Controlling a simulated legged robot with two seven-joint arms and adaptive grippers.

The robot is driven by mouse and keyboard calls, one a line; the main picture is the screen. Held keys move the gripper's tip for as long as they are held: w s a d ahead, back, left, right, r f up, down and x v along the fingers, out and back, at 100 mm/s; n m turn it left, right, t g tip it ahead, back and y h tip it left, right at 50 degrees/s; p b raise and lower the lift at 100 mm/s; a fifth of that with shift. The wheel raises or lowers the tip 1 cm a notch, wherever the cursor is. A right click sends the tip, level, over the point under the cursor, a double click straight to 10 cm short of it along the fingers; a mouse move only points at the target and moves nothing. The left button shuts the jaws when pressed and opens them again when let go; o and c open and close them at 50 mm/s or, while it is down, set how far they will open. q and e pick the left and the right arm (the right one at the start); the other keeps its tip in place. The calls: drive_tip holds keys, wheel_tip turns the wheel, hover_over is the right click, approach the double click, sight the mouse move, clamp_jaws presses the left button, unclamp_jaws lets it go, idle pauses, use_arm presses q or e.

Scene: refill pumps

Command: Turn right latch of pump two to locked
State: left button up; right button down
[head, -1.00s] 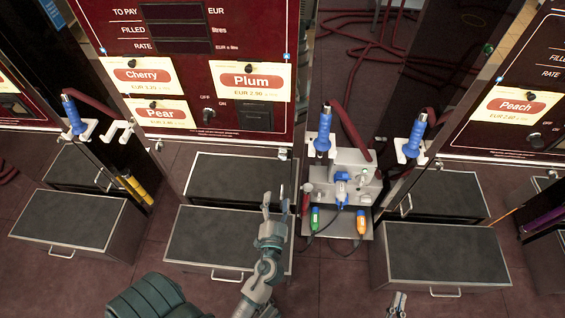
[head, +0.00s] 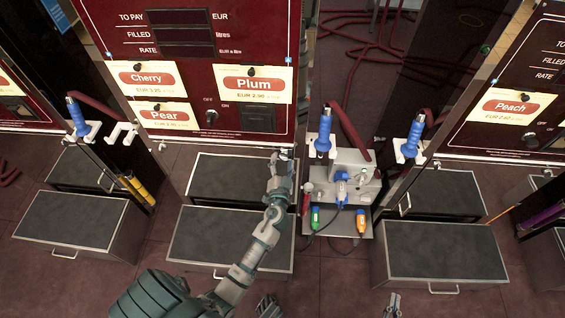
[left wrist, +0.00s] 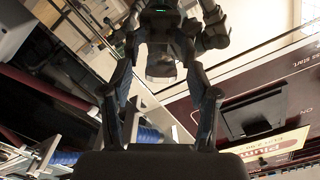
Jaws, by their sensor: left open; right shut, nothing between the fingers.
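The pump two panel (head: 200,60) is dark red, with Cherry, Plum and Pear labels. My left gripper (head: 283,158) is at its lower right corner, fingers open. The right latch is at this corner and is largely covered by the gripper, so I cannot tell its angle or whether the fingers touch it. In the left wrist view the two fingers stand apart, with the Plum label (left wrist: 265,150) and a black panel part (left wrist: 255,113) to their right. No latch is clear there. My right gripper (head: 392,303) is shut and empty at the bottom edge.
Right of the gripper, a blue-handled nozzle (head: 323,138) hangs in a white holder beside a grey unit (head: 350,180) with green and orange tools. A dark-topped box (head: 230,238) lies below the arm. A small knob (head: 211,116) is on the panel.

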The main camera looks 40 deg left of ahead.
use_arm(q)
clamp_jaws()
drive_tip(key=shift+m, duration=0.4)
drive_tip(key=shift+d+m+p, duration=0.1)
drive_tip(key=shift+m+p, duration=1.1)
drive_tip(key=shift+m, duration=4)
use_arm(e)
drive_tip(key=s+d+f+g+h, duration=0.1)
drive_tip(key=s+f+g, duration=0.3)
drive_tip(key=f, duration=0.1)
drive_tip(key=shift+d+g+h, duration=0.3)
drive_tip(key=shift+d, duration=0.1)
use_arm(q)
drive_tip(key=shift+s+f, duration=0.1)
use_arm(e)
drive_tip(key=shift+s+f, duration=0.1)
drive_tip(key=shift+f, duration=0.05)
